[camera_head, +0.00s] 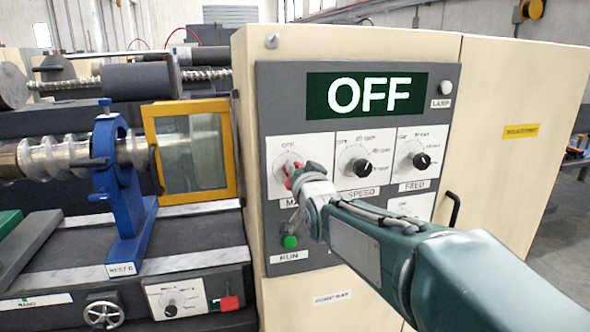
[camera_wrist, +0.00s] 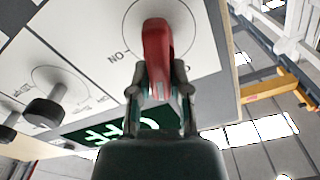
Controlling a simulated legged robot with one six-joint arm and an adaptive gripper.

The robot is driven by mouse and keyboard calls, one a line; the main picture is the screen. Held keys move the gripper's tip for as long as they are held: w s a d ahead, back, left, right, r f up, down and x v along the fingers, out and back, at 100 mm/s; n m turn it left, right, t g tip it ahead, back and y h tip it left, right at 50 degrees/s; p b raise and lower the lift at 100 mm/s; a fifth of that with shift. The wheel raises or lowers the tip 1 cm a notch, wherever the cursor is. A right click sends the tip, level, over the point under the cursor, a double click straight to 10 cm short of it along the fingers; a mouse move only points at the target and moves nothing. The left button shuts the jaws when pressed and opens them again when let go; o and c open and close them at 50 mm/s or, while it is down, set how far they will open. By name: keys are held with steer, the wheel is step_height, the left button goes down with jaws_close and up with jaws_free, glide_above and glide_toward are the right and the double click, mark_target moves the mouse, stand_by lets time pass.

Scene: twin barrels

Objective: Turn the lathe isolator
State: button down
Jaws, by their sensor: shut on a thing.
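The lathe isolator is a red handle (camera_wrist: 158,48) on a round dial on a white plate, at the left of the cabinet's control panel (camera_head: 350,100). In the head view the red handle (camera_head: 295,176) is partly hidden by my gripper (camera_head: 308,182). In the wrist view my gripper (camera_wrist: 160,82) has a finger on each side of the red handle and is shut on it. An "ON" mark shows beside the dial in the wrist view. The panel's display (camera_head: 367,95) reads "OFF".
The SPEED knob (camera_head: 361,167) and FEED knob (camera_head: 421,160) are to the right of the isolator. A green RUN button (camera_head: 289,242) is below it. A black cabinet handle (camera_head: 453,210) sticks out at the right. The lathe with its blue rest (camera_head: 122,190) stands at the left.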

steer(key=m, duration=0.4)
steer(key=f+m, duration=0.1)
steer(key=m, duration=0.3)
steer(key=d+f+m, duration=0.1)
steer(key=m, duration=0.3)
steer(key=shift+w+f+m, duration=0.1)
steer(key=shift+f+m, duration=0.05)
steer(key=shift+m, duration=0.25)
steer(key=shift+a, duration=0.1)
steer(key=c, duration=0.6)
jaws_free()
steer(key=shift+a, duration=0.1)
steer(key=shift+a+r, duration=0.1)
steer(key=shift+r, duration=0.1)
